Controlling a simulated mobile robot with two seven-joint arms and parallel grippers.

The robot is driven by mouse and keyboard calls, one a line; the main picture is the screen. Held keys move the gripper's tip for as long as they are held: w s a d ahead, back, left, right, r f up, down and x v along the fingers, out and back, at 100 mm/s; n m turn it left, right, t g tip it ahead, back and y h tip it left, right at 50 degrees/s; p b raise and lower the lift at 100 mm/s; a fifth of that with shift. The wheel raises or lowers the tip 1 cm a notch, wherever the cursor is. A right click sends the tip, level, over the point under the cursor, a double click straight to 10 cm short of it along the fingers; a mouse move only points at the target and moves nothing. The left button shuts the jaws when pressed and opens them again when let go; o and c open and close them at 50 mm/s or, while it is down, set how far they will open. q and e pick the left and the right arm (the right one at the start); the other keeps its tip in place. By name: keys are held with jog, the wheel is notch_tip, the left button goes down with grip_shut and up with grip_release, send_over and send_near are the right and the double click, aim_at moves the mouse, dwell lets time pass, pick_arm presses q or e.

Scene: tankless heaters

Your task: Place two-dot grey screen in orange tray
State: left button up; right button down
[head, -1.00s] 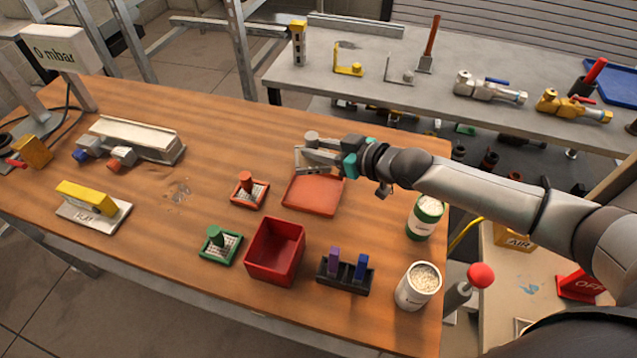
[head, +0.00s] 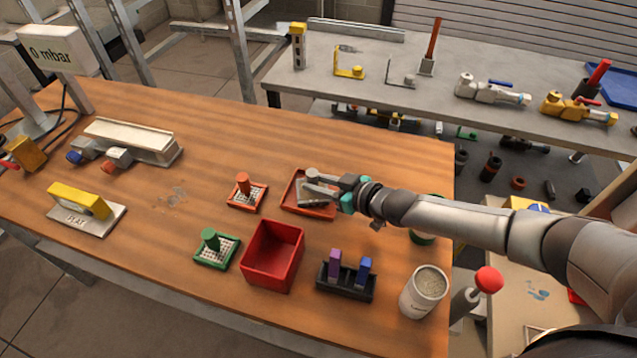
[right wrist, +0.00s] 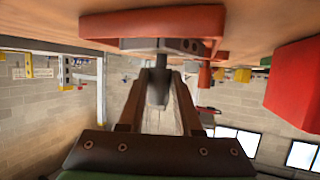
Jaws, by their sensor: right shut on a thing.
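The orange tray (head: 294,207) lies on the wooden table, partly hidden by my right gripper (head: 318,186). My right gripper is shut on the grey screen (head: 313,174) by its handle, over the tray. In the right wrist view the grey screen's plate (right wrist: 150,44) shows dark dots on its side and lies at the tray (right wrist: 150,22), close to its rim. I cannot tell whether it touches the tray floor. The gripper (right wrist: 160,90) also shows there, with the handle between its fingers. My left gripper is out of view.
A red box (head: 272,255), a black holder (head: 345,283) and a white tub (head: 424,290) stand nearer the front. A green tub (head: 423,237) is half hidden under my right arm.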

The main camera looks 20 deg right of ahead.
jog(key=shift+f, duration=0.15)
jog(key=c, duration=0.6)
grip_release()
jog(key=shift+r, duration=0.25)
jog(key=p+v, duration=0.3)
jog(key=v, duration=0.9)
jog(key=shift+d+f, duration=0.1)
jog(key=shift+f, duration=0.05)
